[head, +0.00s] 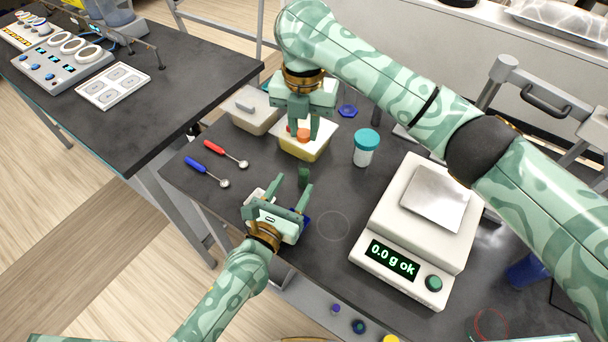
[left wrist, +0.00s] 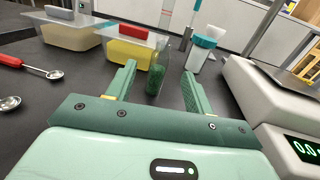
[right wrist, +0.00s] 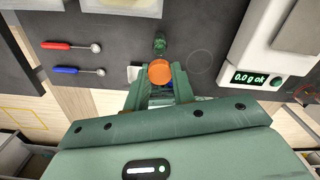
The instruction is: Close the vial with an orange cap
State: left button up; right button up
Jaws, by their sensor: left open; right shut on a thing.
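The vial (head: 304,175) is a small clear cylinder with green contents, standing upright on the dark bench. It also shows in the left wrist view (left wrist: 156,78) and beyond the cap in the right wrist view (right wrist: 160,42). My left gripper (head: 289,188) is open and low over the bench, its fingers pointing toward the vial, which appears just past the fingertips. The cap also shows in the head view (head: 304,136).
A yellow-filled tub (head: 313,152) and a pale tub (head: 250,118) stand behind the vial. A teal-lidded jar (head: 366,147) and a balance (head: 407,255) stand right. Red (head: 225,152) and blue (head: 205,170) spoons lie left. Bare bench lies between vial and balance.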

aim_at(301, 172)
pick_arm(q)
jog(key=shift+x, duration=2.15)
grip_shut()
pick_arm(e)
jog(key=shift+f, duration=2.45)
